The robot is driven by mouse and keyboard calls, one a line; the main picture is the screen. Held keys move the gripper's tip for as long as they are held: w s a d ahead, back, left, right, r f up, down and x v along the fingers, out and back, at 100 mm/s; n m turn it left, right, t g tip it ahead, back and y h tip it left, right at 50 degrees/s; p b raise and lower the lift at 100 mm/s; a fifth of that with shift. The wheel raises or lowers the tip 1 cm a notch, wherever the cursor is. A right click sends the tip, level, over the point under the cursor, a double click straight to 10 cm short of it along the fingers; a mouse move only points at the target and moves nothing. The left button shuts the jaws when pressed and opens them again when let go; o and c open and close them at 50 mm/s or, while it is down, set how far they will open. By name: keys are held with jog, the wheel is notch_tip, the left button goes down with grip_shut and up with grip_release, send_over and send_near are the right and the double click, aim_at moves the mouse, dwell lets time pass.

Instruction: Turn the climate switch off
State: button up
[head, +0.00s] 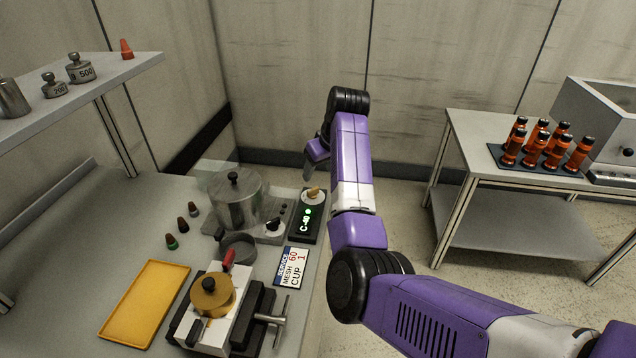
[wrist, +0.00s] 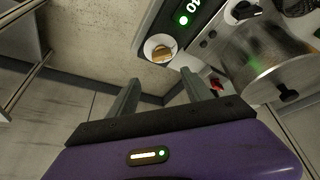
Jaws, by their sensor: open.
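The climate switch, a cream round knob with a tan grip (head: 313,194), sits at the far end of a black box with a lit green display (head: 308,221) reading something like "C-40" beside a green light. In the wrist view the knob (wrist: 160,48) shows ahead of the fingers, with the lit display (wrist: 187,12) above it. My gripper (head: 312,172) is near the knob, just beyond it in the head view, and touches nothing that I can see. In the wrist view my gripper (wrist: 158,92) has its two fingers apart and empty.
A metal pot (head: 236,203) on a base with a dark knob stands left of the box. A vise (head: 228,310), a yellow tray (head: 146,303) and a label card (head: 291,269) lie nearer. Orange bottles (head: 543,146) stand on a separate table at right.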

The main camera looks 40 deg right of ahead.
aim_at(313, 189)
jog(key=shift+g, duration=0.3)
jog(key=x, duration=0.5)
jog(key=s+x, duration=0.1)
jog(key=x, duration=0.1)
jog(key=shift+w+a+f, duration=0.2)
jog(key=shift+a+f, duration=0.2)
jog(key=shift+f, duration=0.1)
jog(key=shift+c, duration=0.2)
grip_shut()
jog(key=shift+p, duration=0.3)
